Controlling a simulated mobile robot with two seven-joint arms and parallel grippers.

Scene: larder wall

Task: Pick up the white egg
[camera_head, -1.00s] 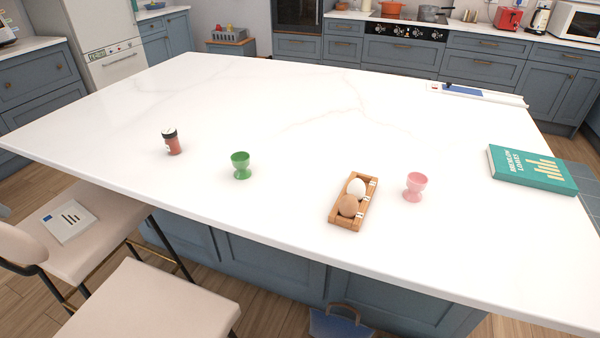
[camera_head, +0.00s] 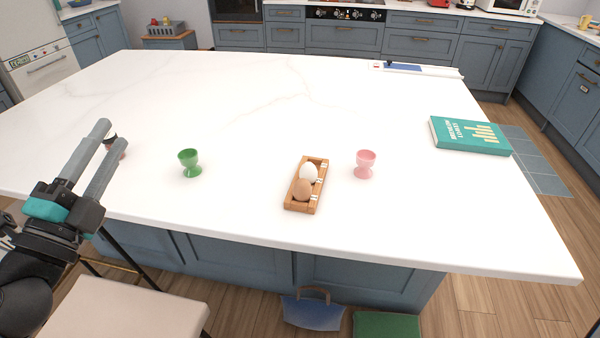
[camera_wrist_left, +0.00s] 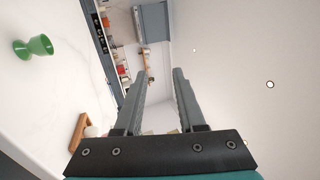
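The white egg (camera_head: 309,173) sits in a small wooden egg tray (camera_head: 292,206) on the white island top, behind a brown egg (camera_head: 302,190) in the same tray. My left gripper (camera_head: 106,147) is at the left front edge of the island, well to the left of the tray. Its two fingers are apart with nothing between them; they also show apart in the left wrist view (camera_wrist_left: 163,80). In that view the tray (camera_wrist_left: 78,132) is partly hidden behind the gripper. My right gripper is not in view.
A green egg cup (camera_head: 190,163) and a pink egg cup (camera_head: 365,163) stand either side of the tray. A shaker (camera_head: 118,148) is partly hidden behind my left fingers. A green book (camera_head: 470,136) lies at the right. A chair (camera_head: 125,310) stands at the front left.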

